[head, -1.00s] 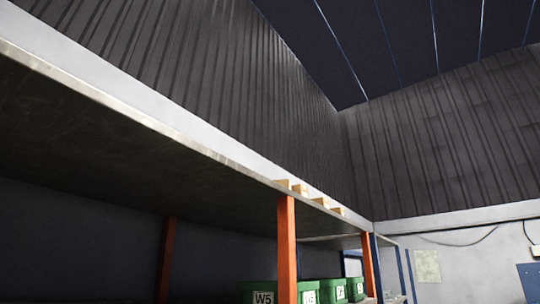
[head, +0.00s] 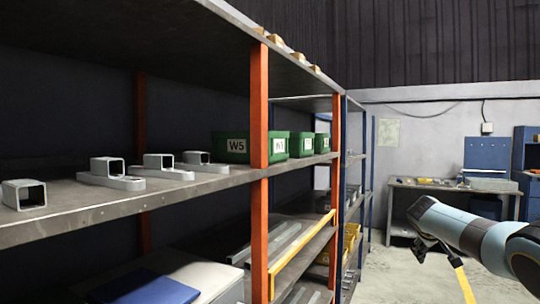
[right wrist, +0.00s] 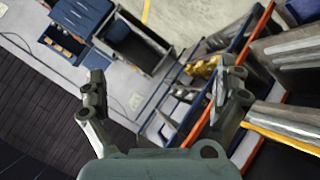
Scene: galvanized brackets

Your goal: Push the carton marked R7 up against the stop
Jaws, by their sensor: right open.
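No carton with a readable R7 mark and no stop that I can make out show in these views. Small tan boxes (head: 275,40) stand along the edge of the top shelf, too small to read any mark. My right gripper (head: 432,248) is in the head view at the right, in free air away from the rack. In the right wrist view its two fingers (right wrist: 162,90) are spread apart with nothing between them. My left gripper is not in view.
A steel rack with orange posts (head: 258,105) fills the left. A workbench (head: 450,190) stands at the back right. The floor (head: 400,275) right of the rack looks clear.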

